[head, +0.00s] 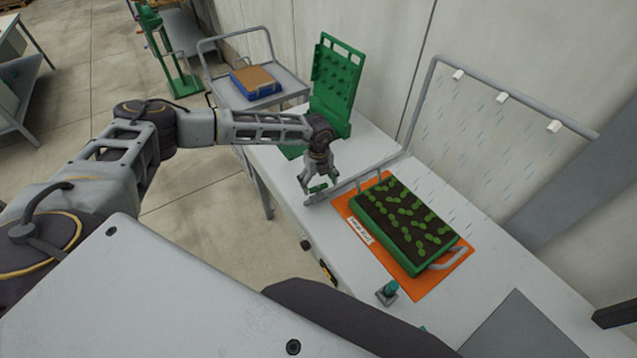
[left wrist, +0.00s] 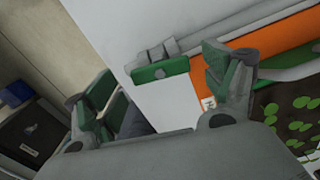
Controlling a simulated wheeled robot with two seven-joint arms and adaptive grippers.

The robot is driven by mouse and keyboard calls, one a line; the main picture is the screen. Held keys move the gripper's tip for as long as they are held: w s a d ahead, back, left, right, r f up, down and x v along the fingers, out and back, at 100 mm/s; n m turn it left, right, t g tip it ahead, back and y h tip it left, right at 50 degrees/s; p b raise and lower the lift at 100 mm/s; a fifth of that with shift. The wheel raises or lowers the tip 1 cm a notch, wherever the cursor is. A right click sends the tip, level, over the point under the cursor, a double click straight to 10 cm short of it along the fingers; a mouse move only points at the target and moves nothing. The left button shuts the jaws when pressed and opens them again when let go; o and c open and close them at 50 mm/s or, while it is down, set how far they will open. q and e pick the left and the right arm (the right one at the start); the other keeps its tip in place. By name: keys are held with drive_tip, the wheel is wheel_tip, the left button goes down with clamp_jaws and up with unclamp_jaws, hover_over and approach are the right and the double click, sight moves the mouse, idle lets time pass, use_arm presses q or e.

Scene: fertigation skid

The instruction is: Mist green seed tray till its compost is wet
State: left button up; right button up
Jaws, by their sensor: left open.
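The green seed tray (head: 440,262) holds dark brown compost (head: 405,215) with several rows of seedlings; part of it shows in the left wrist view (left wrist: 292,118). A grey pipe frame (head: 421,95) rises behind it, with white nozzles (head: 503,97) along its top bar. Pale blue streaks of spray (head: 480,135) show below the nozzles. A green valve handle (head: 318,188) sits at the pipe's near left end. My left gripper (head: 313,180) is open just above this handle. In the left wrist view the handle (left wrist: 160,72) lies between the spread fingers, apparently untouched. My right gripper is out of view.
The tray stands on an orange mat (head: 418,287) with a white label (head: 360,230). A teal-topped knob (head: 388,290) stands at the bench's front. A green pegboard stand (head: 337,75) is behind my left gripper. A trolley with a blue crate (head: 256,88) stands farther back.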

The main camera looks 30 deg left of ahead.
use_arm(q)
drive_tip(key=shift+f, duration=0.5)
drive_tip(key=c, duration=1)
